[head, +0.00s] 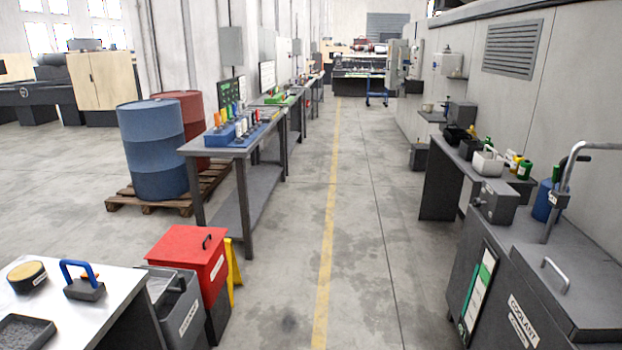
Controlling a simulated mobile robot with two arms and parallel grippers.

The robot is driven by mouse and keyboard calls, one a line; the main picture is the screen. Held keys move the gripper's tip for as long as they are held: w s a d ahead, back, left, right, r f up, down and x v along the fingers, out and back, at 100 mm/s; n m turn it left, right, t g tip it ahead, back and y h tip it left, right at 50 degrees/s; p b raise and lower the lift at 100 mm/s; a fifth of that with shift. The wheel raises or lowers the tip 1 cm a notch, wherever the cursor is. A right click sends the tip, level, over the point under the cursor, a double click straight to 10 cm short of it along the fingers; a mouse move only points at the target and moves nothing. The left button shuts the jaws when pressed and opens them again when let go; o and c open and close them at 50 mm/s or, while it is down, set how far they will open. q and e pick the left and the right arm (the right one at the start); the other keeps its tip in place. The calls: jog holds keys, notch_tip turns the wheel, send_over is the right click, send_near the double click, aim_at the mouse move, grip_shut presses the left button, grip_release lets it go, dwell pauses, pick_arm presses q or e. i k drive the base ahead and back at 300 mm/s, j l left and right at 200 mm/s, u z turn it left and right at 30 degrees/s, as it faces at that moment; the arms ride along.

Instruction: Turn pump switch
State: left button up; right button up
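A dark grey cabinet (530,285) labelled "COOLANT" stands at the lower right. A small grey box (497,202) sits at its back left corner, with a small knob-like part on its left side that may be the pump switch. Its switch position is too small to tell. A lid handle (555,275) is on the cabinet top. Neither of my grippers is in view.
A yellow line (330,215) runs along a clear aisle. A workbench (232,150), blue barrel (153,150) and red barrel (188,115) stand left. A red bin (190,262) and white-topped table (60,318) are at lower left. Another bench (500,175) stands behind the cabinet.

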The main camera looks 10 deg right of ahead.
aim_at(477, 202)
jog(key=i+z, duration=0.4)
jog(key=i+j+z, duration=0.15)
jog(key=z, duration=0.25)
jog(key=i+j+z, duration=0.25)
jog(key=z, duration=0.15)
jog(key=i+j+z, duration=0.3)
jog(key=z, duration=0.15)
jog(key=i+j+z, duration=0.45)
